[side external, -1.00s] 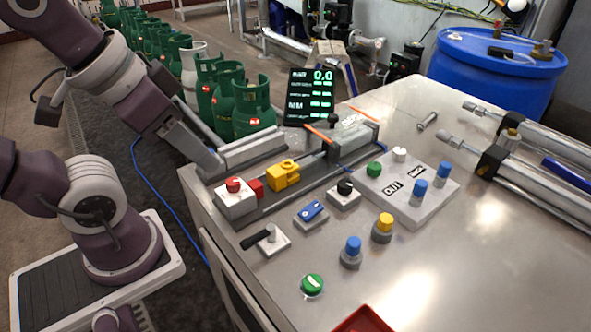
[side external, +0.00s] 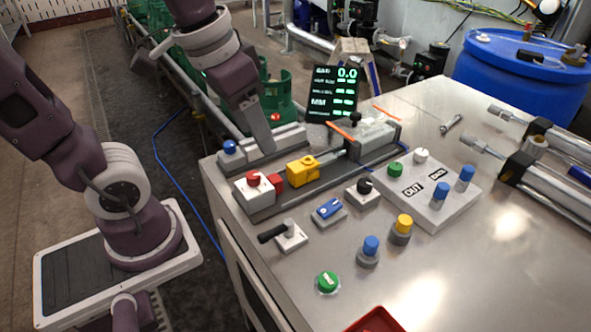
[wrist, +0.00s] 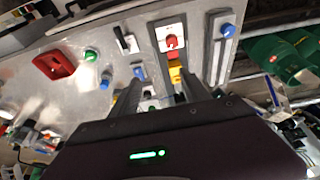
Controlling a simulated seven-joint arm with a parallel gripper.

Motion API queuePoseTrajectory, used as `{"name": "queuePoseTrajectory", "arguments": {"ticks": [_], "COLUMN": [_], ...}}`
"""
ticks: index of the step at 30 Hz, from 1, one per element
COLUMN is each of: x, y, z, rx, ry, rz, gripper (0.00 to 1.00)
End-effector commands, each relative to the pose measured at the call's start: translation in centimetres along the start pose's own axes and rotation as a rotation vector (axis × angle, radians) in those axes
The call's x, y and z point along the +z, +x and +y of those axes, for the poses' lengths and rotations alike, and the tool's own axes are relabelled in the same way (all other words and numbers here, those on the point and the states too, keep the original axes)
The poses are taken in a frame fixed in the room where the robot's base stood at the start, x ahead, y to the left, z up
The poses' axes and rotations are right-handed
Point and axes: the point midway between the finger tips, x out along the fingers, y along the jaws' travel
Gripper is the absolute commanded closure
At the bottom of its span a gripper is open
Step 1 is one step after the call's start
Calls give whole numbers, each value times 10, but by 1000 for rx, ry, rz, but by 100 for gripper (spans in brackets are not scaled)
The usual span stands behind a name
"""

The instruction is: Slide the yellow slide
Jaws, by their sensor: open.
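The yellow slide (side external: 303,171) sits on a grey rail on the metal table, between a red block (side external: 276,183) on its left and a metal rod and cylinder on its right. In the wrist view the yellow slide (wrist: 175,73) is partly hidden by a finger of my gripper. My gripper (side external: 268,152) is open and empty, above and behind the rail, up and left of the slide. In the wrist view both fingers of my gripper (wrist: 160,88) show, spread apart, with the slide close to the right one. I cannot see any contact.
A white box with a red knob (side external: 253,181) stands at the rail's left end. A blue knob (side external: 229,147) is on the bar behind. A black-handled lever (side external: 280,235), several buttons and a display (side external: 333,93) surround the rail.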

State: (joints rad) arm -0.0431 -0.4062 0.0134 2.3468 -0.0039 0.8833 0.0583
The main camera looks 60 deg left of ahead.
Motion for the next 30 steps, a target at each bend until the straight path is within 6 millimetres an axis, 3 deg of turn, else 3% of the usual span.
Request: {"name": "queuePoseTrajectory", "arguments": {"ticks": [3, 9, 22, 30], "x": [-38, -64, -47, -45], "y": [43, 104, 171, 181], "z": [-14, -32, -34, -34], "rx": [0, 8, 10, 9], "ry": [-3, -1, 0, 0], "rz": [-151, -299, -323, -317], "gripper": [45, 45, 45, 45]}}
